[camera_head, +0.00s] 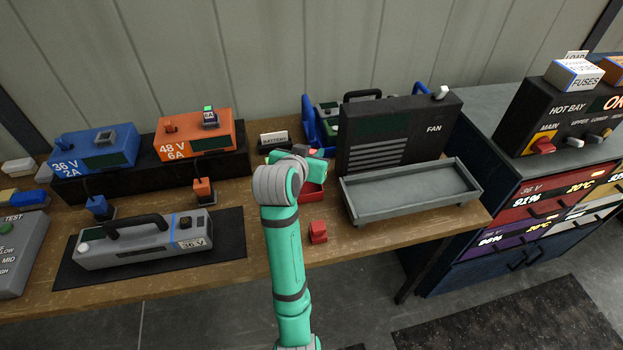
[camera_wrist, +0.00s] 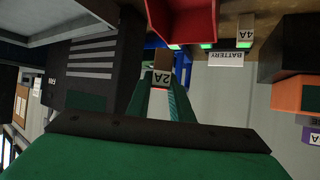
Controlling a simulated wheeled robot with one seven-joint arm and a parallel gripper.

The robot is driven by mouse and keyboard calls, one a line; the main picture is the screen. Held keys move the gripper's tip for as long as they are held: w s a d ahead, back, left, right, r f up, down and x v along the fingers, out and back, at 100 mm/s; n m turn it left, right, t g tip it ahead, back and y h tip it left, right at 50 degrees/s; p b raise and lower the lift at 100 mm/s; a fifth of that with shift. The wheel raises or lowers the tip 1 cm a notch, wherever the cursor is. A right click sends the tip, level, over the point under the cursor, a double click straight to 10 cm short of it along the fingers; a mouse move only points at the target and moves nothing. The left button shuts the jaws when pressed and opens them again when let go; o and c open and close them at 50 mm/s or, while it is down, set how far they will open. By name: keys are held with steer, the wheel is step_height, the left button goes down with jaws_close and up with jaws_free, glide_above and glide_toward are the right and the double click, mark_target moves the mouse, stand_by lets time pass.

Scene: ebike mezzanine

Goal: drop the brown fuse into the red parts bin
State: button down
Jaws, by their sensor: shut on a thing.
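My gripper (camera_wrist: 162,88) is shut on a brown fuse (camera_wrist: 163,60) with a white 2A label, held between the fingertips in the wrist view. The red parts bin (camera_wrist: 185,22) shows at the top of that view, close beside the fuse in the picture; whether the fuse is over its opening I cannot tell. In the head view my wrist and gripper (camera_head: 316,155) reach over the bench and partly cover the red bin (camera_head: 313,190). The fuse is hidden there.
A black fan unit (camera_head: 385,140) and a grey tray (camera_head: 412,192) stand right of the bin. A small red block (camera_head: 318,232) lies in front. A battery card (camera_head: 274,138) stands behind. A 4A fuse (camera_wrist: 245,32) shows in the wrist view. Chargers (camera_head: 195,134) stand left.

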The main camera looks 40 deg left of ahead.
steer(key=f, duration=0.3)
steer(key=shift+s+a, duration=0.15)
steer(key=shift+s, duration=0.2)
steer(key=shift+f, duration=1.05)
steer(key=c, duration=1.5)
jaws_free()
steer(key=shift+v, duration=5.4)
